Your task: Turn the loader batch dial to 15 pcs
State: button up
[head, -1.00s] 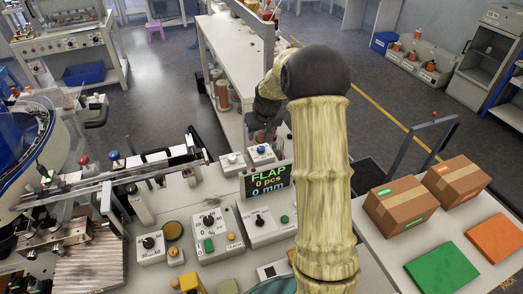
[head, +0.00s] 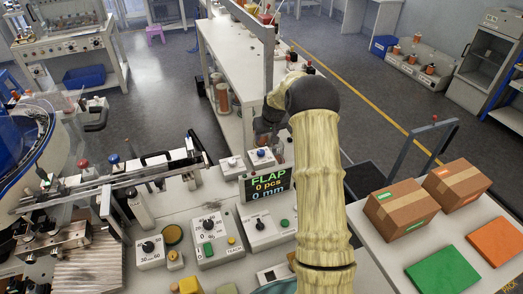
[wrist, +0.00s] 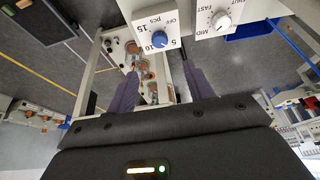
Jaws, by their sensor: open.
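The loader batch dial is a white box with a blue knob (wrist: 158,39), at the top middle of the wrist view, labelled OFF, 5, 10 and 15 pcs. The picture shows it upside down, and the knob's exact setting is too small to tell. In the head view, a small white box with a blue knob (head: 261,154) stands behind the display. The display (head: 268,185) reads FLAP, 0 pcs, 0 mm. My gripper (wrist: 160,68) is open, its two dark fingers apart below the knob in the wrist view, not closed on it. In the head view my arm mostly hides it.
A second white box with a pale knob (wrist: 220,20), marked MID and FAST, stands beside the dial. Other dial boxes (head: 208,228) stand on the bench in front of the display. A grey post (head: 268,60) rises near my arm. Cartons (head: 401,208) lie at right.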

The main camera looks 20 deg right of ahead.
aim_at(261, 152)
jog(key=p+x, duration=0.3)
jog(key=x, duration=1.1)
jog(key=shift+c, duration=0.4)
jog(key=c, duration=0.9)
